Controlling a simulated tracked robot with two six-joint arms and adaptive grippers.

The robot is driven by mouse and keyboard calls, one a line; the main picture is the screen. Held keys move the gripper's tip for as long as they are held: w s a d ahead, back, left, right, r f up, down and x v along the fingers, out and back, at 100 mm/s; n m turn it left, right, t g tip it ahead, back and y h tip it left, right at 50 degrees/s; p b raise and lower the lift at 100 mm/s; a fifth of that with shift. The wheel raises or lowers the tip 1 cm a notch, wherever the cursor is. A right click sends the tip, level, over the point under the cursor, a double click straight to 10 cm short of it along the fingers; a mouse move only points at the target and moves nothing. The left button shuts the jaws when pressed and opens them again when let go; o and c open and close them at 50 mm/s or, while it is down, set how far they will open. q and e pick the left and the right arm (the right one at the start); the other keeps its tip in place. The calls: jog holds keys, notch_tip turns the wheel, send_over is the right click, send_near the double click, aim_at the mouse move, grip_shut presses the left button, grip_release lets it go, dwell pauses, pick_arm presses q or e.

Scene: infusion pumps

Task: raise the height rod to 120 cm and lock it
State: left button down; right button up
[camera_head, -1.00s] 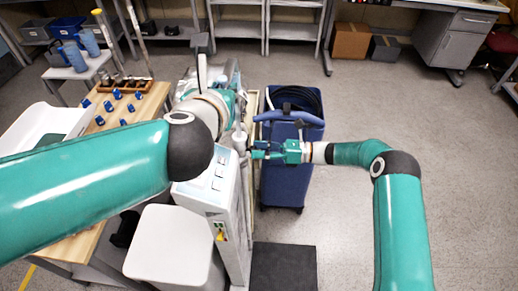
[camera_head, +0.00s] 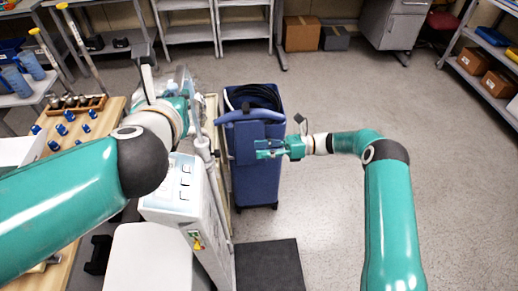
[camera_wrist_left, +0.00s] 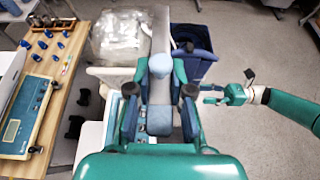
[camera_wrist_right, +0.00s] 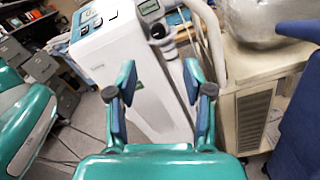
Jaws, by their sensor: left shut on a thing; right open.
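The white scale column (camera_head: 180,190) stands left of centre in the head view. Beside it rises the pale height rod (camera_head: 200,140), with a grey-white collar on it (camera_wrist_right: 158,32). My left gripper (camera_head: 186,88) is shut on a pale grey part of the rod, also visible between the fingers in the left wrist view (camera_wrist_left: 160,118); its arm hides much of it. My right gripper (camera_head: 266,153) is open and empty, right of the rod and apart from it, in front of the blue cart. The rod's scale marks are too small to read.
A blue wheeled cart (camera_head: 257,180) with black hose stands just right of the rod. A wooden table (camera_head: 60,160) with blue items is at left. A dark mat (camera_head: 270,265) lies in front. The floor (camera_head: 340,230) at right is clear.

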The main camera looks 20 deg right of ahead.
aim_at(217, 154)
jog(key=w+a+n, duration=0.2)
jog(key=a+n, duration=0.3)
jog(key=a, duration=0.7)
jog(key=shift+a, duration=0.25)
jog(key=shift+w, duration=0.1)
grip_shut()
